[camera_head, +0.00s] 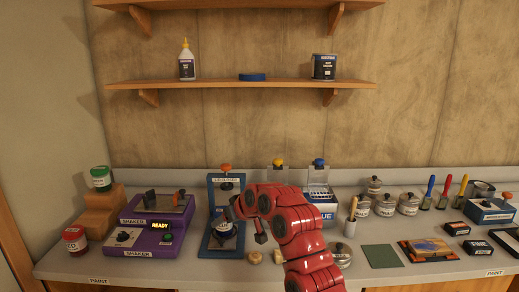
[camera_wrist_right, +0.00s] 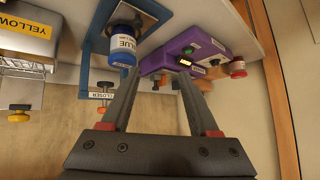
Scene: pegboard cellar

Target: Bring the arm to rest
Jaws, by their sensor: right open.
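My right arm, red, reaches over the counter from the lower right in the head view. Its right gripper (camera_wrist_right: 158,82) is open, with nothing between its two dark fingers in the wrist view. One finger lies close to a can with a blue label (camera_wrist_right: 124,48) in that view; whether they touch I cannot tell. The can stands in the blue lid closer (camera_head: 213,183), which is left of my arm in the head view and partly hidden by it. My left gripper is not in view.
A purple shaker (camera_head: 152,238) with a lit READY display is left of the closer. A green-lidded jar (camera_head: 101,179) stands on wooden steps and a red jar (camera_head: 75,240) on the counter. Pots, brushes and a green mat (camera_head: 382,256) are at right. Shelves (camera_head: 240,84) hang above.

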